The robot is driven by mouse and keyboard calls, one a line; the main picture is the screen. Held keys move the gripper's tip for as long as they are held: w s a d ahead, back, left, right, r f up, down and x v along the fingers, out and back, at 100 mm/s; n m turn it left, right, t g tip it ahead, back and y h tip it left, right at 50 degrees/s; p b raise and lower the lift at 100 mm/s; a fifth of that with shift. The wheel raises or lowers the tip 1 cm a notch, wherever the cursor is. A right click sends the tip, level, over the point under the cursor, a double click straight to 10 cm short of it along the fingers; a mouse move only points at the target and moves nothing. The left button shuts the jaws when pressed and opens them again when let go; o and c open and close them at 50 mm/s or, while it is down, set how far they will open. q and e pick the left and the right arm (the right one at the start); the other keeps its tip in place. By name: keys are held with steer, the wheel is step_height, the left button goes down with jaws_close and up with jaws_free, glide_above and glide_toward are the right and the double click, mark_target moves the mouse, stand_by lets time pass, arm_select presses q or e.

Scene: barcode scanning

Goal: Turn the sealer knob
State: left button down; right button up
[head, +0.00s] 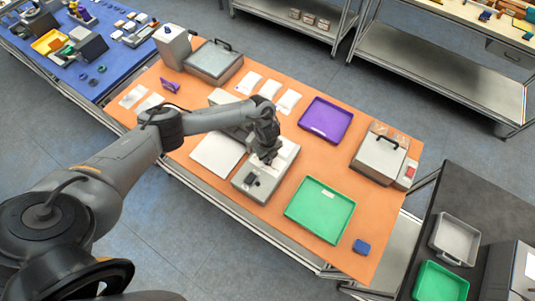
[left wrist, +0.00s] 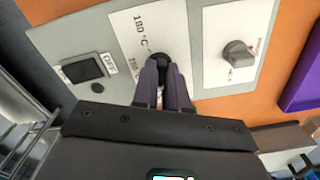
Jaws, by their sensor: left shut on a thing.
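The sealer (head: 243,186) is a grey box on the orange table, with a light control panel on top. In the left wrist view its panel (left wrist: 100,38) carries a white label reading "180 °C" and a dark round knob (left wrist: 160,58). My left gripper (left wrist: 165,78) is shut on that knob, its two purple-grey fingers on either side; they hide part of the knob and label. In the head view my left gripper (head: 268,158) reaches down onto the sealer. A second, grey knob (left wrist: 238,54) sits on a white plate to the right. My right gripper is not in view.
A black switch (left wrist: 82,70) marked "OFF" lies left on the panel. A green tray (head: 320,207) and a purple tray (head: 325,119) lie right of the sealer. White pouches (head: 288,101) lie behind it.

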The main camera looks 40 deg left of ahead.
arm_select(q)
steer(key=shift+n, duration=0.3)
stand_by(0.4)
steer(key=c, duration=1.2)
jaws_free()
steer(key=shift+o, duration=0.2)
step_height(320, 180, up, 11)
steer(key=shift+p, duration=0.45)
